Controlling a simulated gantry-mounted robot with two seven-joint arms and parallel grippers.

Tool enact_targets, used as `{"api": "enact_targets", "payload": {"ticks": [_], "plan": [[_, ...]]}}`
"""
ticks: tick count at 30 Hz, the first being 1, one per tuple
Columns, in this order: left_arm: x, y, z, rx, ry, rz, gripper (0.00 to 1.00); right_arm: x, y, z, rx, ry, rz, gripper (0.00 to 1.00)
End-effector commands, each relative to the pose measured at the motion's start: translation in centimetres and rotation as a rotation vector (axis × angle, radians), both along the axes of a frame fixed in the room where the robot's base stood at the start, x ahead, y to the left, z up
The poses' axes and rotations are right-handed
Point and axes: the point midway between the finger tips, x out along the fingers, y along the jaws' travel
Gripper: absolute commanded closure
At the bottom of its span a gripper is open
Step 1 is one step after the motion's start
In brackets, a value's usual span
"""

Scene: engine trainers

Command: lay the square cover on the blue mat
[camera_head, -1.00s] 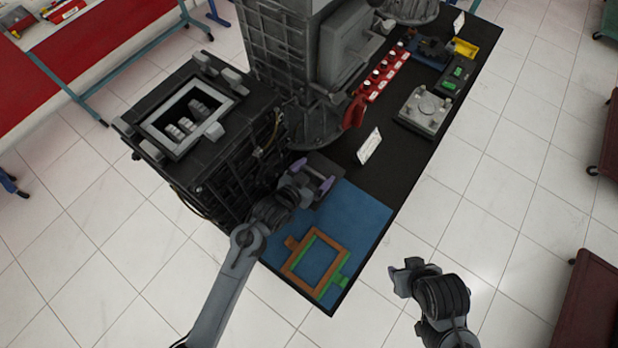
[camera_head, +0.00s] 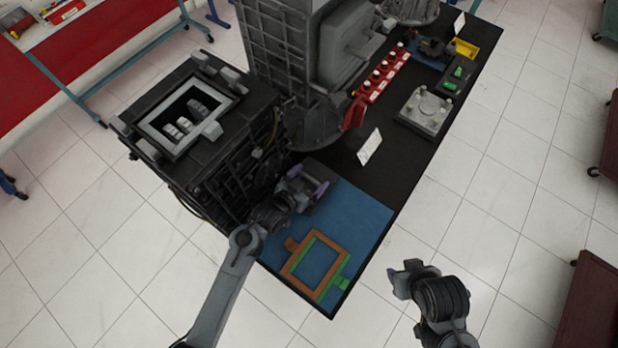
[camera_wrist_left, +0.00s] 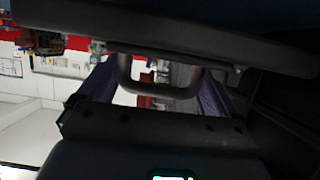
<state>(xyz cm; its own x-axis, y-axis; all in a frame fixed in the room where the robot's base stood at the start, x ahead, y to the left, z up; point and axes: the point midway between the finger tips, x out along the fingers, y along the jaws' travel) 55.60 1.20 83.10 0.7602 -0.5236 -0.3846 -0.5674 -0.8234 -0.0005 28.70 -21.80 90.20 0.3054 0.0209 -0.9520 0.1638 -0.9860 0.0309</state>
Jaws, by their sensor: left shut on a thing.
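The square cover (camera_head: 318,170) is a dark plate, partly hidden behind my left gripper in the head view. My left gripper (camera_head: 309,180), with purple fingertips, is shut on the cover's handle. The left wrist view shows the U-shaped handle (camera_wrist_left: 160,90) between the purple fingers and the cover's dark plate (camera_wrist_left: 175,35) beyond it. The blue mat (camera_head: 362,212) lies at the table's near end; the cover is by its far left edge. I cannot tell the cover's exact height. My right gripper (camera_head: 397,280) is off the table's right side, its jaws unclear.
An orange and green frame (camera_head: 339,254) lies on the mat's near part. A dark engine block with an open top (camera_head: 235,140) stands to the left. A white label card (camera_head: 369,147) stands behind the mat. The mat's middle and right are clear.

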Motion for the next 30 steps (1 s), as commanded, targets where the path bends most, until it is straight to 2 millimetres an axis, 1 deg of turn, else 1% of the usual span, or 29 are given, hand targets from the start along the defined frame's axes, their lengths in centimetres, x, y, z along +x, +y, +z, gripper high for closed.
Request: {"api": "enact_targets", "payload": {"ticks": [16, 17, 18, 25, 28, 30], "plan": [[0.0, 0.1, -1.5, 0.003, 0.002, 0.001, 0.63, 0.0, -0.2, -0.5, -0.008, -0.001, 0.005, 0.57], [-0.1, 0.2, -1.7, 0.005, 0.006, 0.002, 0.03, 0.0, -0.2, -0.6, -0.007, -0.001, 0.005, 0.57], [-0.2, 0.2, -1.8, 0.006, 0.007, 0.002, 0.0, 0.0, -0.1, -0.6, -0.007, -0.001, 0.004, 0.57], [-0.2, 0.4, -1.9, 0.008, 0.008, 0.003, 0.0, 0.0, 0.0, -0.6, -0.001, -0.001, 0.001, 0.57], [-0.2, 0.4, -1.5, 0.009, 0.007, 0.004, 0.0, 0.0, 0.0, -0.4, 0.001, -0.001, -0.001, 0.57], [-0.2, 0.4, -0.9, 0.008, 0.008, 0.003, 0.0, 0.0, 0.1, -0.1, 0.003, -0.001, -0.002, 0.57]]}}
